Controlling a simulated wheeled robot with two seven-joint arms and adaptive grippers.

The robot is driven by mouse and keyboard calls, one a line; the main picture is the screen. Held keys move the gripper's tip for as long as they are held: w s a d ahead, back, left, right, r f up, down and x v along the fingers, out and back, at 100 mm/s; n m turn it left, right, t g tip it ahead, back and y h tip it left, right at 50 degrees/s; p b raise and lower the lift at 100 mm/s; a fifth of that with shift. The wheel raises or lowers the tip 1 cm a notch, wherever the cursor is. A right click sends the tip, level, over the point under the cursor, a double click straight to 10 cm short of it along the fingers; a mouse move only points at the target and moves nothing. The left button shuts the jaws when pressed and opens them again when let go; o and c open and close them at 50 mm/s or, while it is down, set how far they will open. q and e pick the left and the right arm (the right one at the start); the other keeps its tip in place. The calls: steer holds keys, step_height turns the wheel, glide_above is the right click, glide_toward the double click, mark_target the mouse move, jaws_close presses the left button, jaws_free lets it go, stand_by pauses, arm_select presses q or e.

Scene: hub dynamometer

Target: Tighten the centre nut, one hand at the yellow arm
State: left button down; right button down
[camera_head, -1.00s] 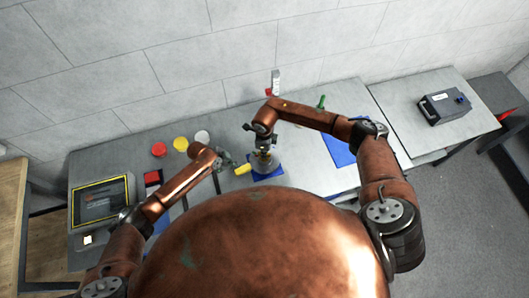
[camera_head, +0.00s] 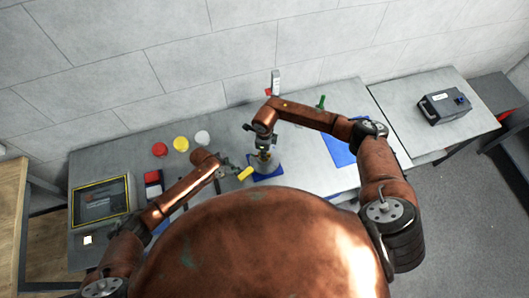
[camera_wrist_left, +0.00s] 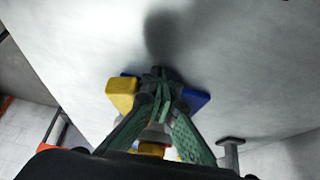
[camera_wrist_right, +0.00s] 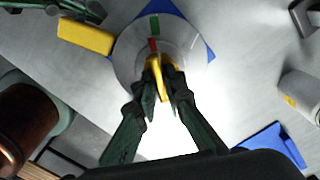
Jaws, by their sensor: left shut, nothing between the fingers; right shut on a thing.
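The round grey hub (camera_wrist_right: 185,45) stands on a blue base (camera_wrist_right: 207,50), with a green and a red mark on its face. The yellow arm (camera_wrist_right: 85,35) sticks out from the hub's side; it also shows in the head view (camera_head: 245,174). My right gripper (camera_head: 262,152) is over the hub, pointing down, shut on the yellow centre nut (camera_wrist_right: 157,68), which its fingers partly hide. My left gripper (camera_head: 229,171) is shut and empty close beside the yellow arm. In the left wrist view its fingertips (camera_wrist_left: 160,78) lie just right of the yellow block; contact cannot be told.
A screen console (camera_head: 101,203) stands at the bench's left. Red (camera_head: 159,149), yellow (camera_head: 181,144) and pale (camera_head: 202,137) round pieces lie at the back. A blue mat (camera_head: 338,149) lies to the right. A grey box (camera_head: 443,106) sits on the side table.

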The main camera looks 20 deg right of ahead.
steer(key=shift+w, duration=0.1)
arm_select(q)
steer(key=shift+s+d, duration=0.35)
steer(key=shift+s, duration=0.35)
arm_select(e)
steer(key=c, duration=1.5)
jaws_free()
steer(key=shift+r, duration=3.75)
arm_select(q)
step_height(320, 180, up, 9)
steer(key=w+p, duration=0.1)
steer(key=p, duration=0.5)
steer(key=shift+w+a, duration=0.15)
steer(key=shift+a, duration=0.3)
arm_select(e)
step_height(320, 180, up, 7)
steer(key=shift+f, duration=0.2)
